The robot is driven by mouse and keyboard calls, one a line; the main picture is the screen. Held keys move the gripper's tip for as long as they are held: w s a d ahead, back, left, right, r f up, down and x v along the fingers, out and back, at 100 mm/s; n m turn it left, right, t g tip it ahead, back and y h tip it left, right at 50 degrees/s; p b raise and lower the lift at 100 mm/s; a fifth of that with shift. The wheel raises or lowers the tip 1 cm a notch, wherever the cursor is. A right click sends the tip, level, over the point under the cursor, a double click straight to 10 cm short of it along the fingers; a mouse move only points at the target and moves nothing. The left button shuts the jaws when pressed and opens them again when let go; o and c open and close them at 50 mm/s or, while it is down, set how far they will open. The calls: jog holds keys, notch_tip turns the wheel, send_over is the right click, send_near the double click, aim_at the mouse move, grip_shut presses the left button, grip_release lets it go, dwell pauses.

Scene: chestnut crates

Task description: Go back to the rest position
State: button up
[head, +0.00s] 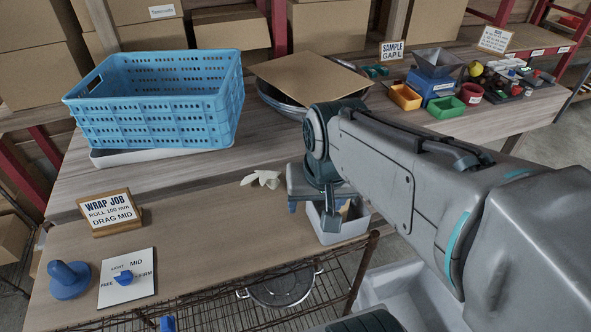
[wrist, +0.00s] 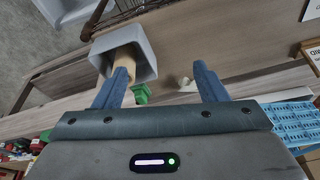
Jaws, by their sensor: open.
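My gripper (head: 310,208) hangs over the front part of the wooden bench, beside a small grey bin. In the wrist view its two blue fingers (wrist: 162,82) stand wide apart, with nothing held between them. The grey bin (head: 340,235) is partly hidden behind the gripper and arm in the head view. In the wrist view the bin (wrist: 150,50) shows near the left finger, with a tan roll-like thing (wrist: 122,60) in it. A small green thing (wrist: 141,94) shows between the fingers, nearer the left one.
A blue crate (head: 160,105) stands on a white tray at back left. A flat cardboard sheet (head: 308,76) lies over a round pan. Small coloured bins (head: 405,97) sit at back right.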

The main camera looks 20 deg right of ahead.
jog(key=shift+s+a+n+t, duration=0.15)
jog(key=shift+s+a+n, duration=0.15)
jog(key=shift+s+n, duration=0.3)
jog(key=shift+s+a+n+t, duration=0.15)
jog(key=shift+s+a+n, duration=0.2)
jog(key=shift+n, duration=0.35)
jog(key=shift+d, duration=0.1)
dwell(0.8)
